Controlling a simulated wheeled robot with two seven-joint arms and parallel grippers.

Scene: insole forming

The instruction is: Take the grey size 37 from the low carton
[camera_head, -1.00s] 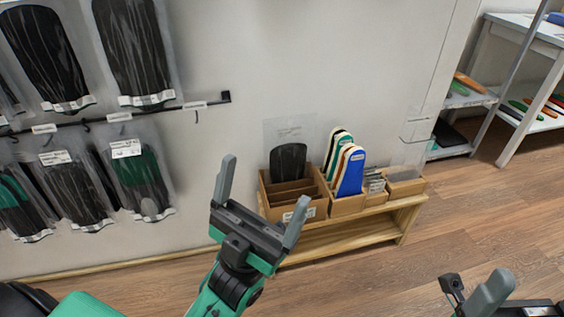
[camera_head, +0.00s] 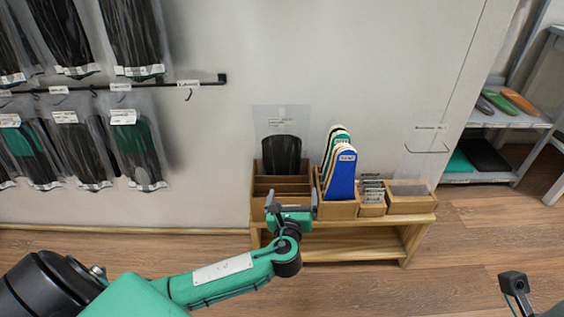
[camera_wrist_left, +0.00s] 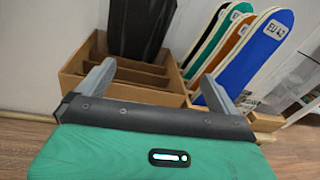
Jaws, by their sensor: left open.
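The low carton (camera_head: 263,209) is an open brown box with inner dividers on a low wooden bench. One dark grey or black insole (camera_head: 281,152) stands upright at its back in a clear pack; its size print is not readable. My left gripper (camera_head: 291,198) is open and empty in front of the carton, overlapping its front wall in the head view. In the left wrist view, my open fingers (camera_wrist_left: 158,85) frame the carton's front (camera_wrist_left: 85,82), and the dark insole (camera_wrist_left: 137,28) stands beyond the left finger. My right gripper's fingers are out of frame.
Coloured insoles (camera_head: 341,174) stand in a box just right of the carton, the blue one in front. Smaller boxes (camera_head: 411,203) fill the right end of the bench (camera_head: 330,240). Packed insoles hang on the wall at left. The floor in front is clear.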

